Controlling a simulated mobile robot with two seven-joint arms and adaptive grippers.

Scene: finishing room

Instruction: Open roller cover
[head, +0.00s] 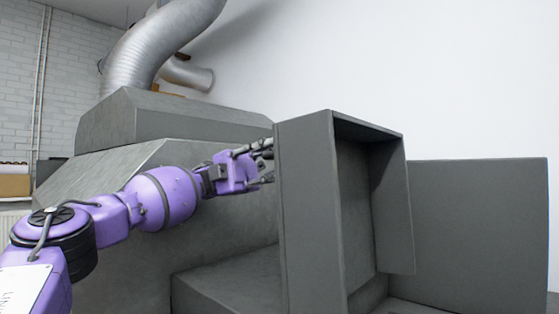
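A grey, box-shaped cover (307,200), which I take to be the roller cover, stands upright at the centre right. Its hollow inside (355,215) faces me and the right. My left gripper (266,163) comes in from the left, at the left edge of the cover's outer side. Its dark fingers reach that edge, and the tips are partly hidden there. I cannot tell whether they touch the cover or how far apart they are. My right gripper is out of view. No roller can be made out.
The large grey machine body (225,205) fills the middle behind my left arm. A silver duct (150,45) rises above it. A flat grey panel (480,235) stands at the right of the cover. A low grey ledge (225,285) lies below the gripper. The white wall is behind.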

